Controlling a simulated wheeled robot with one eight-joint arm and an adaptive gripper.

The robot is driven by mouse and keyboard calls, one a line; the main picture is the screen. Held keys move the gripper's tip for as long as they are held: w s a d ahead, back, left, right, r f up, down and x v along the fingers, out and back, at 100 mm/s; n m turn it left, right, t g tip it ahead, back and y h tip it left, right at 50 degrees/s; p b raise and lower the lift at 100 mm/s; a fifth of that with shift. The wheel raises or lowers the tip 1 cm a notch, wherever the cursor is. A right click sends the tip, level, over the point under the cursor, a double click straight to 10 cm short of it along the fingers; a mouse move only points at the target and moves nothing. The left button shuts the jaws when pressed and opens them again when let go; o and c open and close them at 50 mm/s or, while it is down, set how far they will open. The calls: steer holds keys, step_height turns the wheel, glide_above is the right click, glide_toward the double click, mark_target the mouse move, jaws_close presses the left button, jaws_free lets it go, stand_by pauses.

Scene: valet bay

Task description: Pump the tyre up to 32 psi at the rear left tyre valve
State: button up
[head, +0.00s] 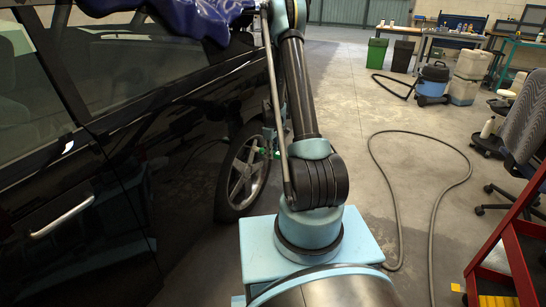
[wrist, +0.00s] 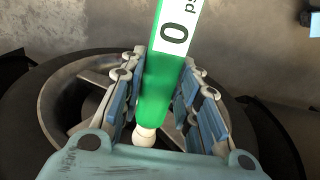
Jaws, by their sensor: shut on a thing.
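My gripper (wrist: 160,72) is shut on a green inflator (wrist: 157,95) in the wrist view. The inflator has a white display panel reading 0 psi and a pale rounded end (wrist: 145,134) towards my palm. Behind it lies the tyre (wrist: 40,125) with its grey spoked rim. In the head view the car's wheel (head: 242,170) is beside my arm. My gripper (head: 270,146) is in front of the wheel's right part, with small green parts of the inflator showing. I cannot make out the tyre valve in either view.
The black car (head: 150,150) fills the left, with a dark blue cloth (head: 175,12) on it. A grey hose (head: 395,205) loops over the floor. A red frame (head: 510,235) and a chair (head: 525,130) stand right. A blue vacuum (head: 432,85) stands farther back.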

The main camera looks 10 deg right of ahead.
mark_target(281, 154)
steer(key=shift+w+a, duration=0.4)
steer(key=shift+a, duration=0.2)
stand_by(4.9)
steer(key=shift+s+d, duration=0.7)
steer(key=shift+d, duration=0.3)
steer(key=shift+s+d, duration=0.7)
steer(key=shift+d, duration=0.25)
steer(key=shift+s+d, duration=0.7)
steer(key=shift+d, duration=0.3)
